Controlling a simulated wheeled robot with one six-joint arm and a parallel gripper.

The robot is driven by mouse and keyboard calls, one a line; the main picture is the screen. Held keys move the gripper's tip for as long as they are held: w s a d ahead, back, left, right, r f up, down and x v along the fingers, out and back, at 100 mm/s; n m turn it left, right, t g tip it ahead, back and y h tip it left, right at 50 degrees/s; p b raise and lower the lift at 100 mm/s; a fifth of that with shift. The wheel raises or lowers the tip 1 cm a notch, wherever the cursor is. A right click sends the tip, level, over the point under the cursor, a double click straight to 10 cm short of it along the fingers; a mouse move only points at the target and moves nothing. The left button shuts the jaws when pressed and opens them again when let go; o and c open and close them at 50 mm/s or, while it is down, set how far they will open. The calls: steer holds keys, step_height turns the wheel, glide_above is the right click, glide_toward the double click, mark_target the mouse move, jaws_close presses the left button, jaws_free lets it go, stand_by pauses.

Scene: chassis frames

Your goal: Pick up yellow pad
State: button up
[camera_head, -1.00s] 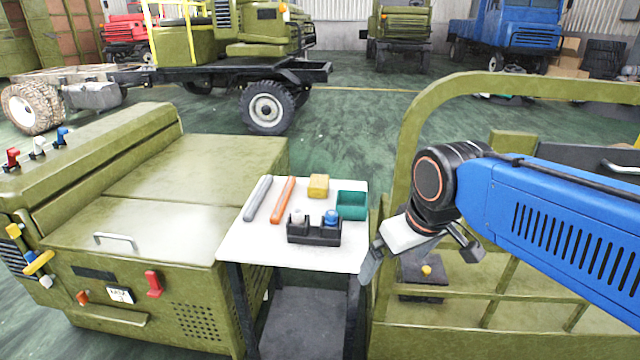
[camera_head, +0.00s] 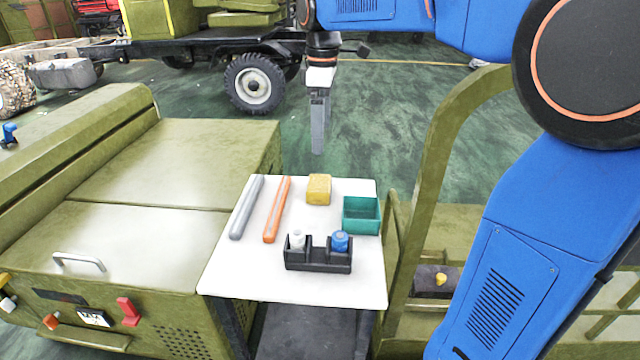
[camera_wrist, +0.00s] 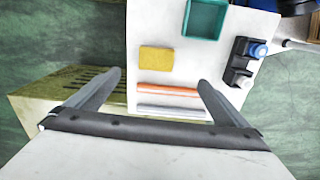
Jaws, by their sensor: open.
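The yellow pad (camera_head: 319,189) lies at the back middle of the white table (camera_head: 290,285), between an orange bar and a teal bin. It also shows in the wrist view (camera_wrist: 156,61), flat on the table and fully visible. My gripper (camera_head: 318,150) hangs in the air above the pad's far side, fingers pointing down. In the wrist view my gripper (camera_wrist: 160,82) has its two fingers wide apart with nothing between them, and the pad shows beyond and between the fingertips. The gripper does not touch the pad.
The orange bar (camera_head: 277,210) and grey bar (camera_head: 247,207) lie left of the pad. The teal bin (camera_head: 361,215) stands right of it. A black holder (camera_head: 318,262) with a white and a blue bottle is nearer. Green machine bodies flank the table.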

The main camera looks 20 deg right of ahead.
mark_target(319, 183)
steer(key=shift+n, duration=0.3)
steer(key=f, duration=0.5)
steer(key=w+f, duration=0.1)
steer(key=f, duration=1.1)
steer(key=shift+w+a+f, duration=0.15)
steer(key=shift+w, duration=0.05)
steer(key=c, duration=1.1)
